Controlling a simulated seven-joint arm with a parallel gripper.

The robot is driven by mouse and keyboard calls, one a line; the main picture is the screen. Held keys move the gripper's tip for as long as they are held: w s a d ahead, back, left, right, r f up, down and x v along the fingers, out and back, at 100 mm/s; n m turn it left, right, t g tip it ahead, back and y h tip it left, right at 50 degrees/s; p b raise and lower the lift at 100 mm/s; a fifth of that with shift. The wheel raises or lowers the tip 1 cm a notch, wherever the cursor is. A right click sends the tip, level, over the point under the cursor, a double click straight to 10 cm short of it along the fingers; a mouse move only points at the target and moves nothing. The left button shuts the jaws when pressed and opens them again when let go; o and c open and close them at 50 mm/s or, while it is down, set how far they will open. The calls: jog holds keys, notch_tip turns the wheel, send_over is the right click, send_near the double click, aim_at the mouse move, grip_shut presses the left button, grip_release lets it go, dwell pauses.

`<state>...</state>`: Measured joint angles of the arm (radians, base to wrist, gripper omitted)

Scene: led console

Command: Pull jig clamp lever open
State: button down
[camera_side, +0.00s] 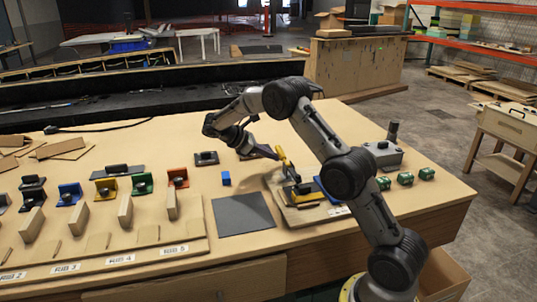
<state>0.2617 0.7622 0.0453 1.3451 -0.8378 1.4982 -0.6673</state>
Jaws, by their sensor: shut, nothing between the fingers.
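The jig (316,216) is a wooden block on the right half of the table, with yellow, black and blue parts on it.
A dark grey mat (243,214) lies left of the jig, with a small blue block (226,179) behind it. A grey box (384,154) and several green parts (405,179) are at the right. A wooden rack (150,235) with several coloured brackets fills the left.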

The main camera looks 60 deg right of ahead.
aim_at(278, 149)
jog(key=shift+r+m+h, duration=0.3)
jog(key=shift+r+h, duration=0.1)
jog(key=shift+r, duration=0.05)
dwell(0.5)
jog(key=shift+a+r+t, duration=0.1)
jog(key=shift+r+t, duration=0.15)
jog(key=shift+t, duration=0.25)
jog(key=shift+s+a+r+m+t+h, duration=0.15)
jog(key=shift+r+m+t+h, duration=0.1)
jog(key=shift+r+m+h, duration=0.25)
jog(key=shift+s+a+r+m+t+h, duration=0.15)
jog(key=shift+r+m+t+h, duration=0.1)
jog(key=shift+r+m+h, duration=0.2)
jog(key=shift+s+a+r+m+t+h, duration=0.2)
jog(key=shift+s+r+m+t+h, duration=0.1)
jog(key=shift+r+m+h, duration=0.25)
jog(key=shift+s+a+r+m+t+h, duration=0.2)
jog(key=shift+r+m+t+h, duration=0.15)
jog(key=shift+h, duration=0.25)
jog(key=shift+s+a+r+m+t+h, duration=0.25)
jog(key=shift+s+a+r+m+h, duration=0.55)
jog(key=shift+s+a+m, duration=0.2)
jog(key=shift+s+a, duration=0.1)
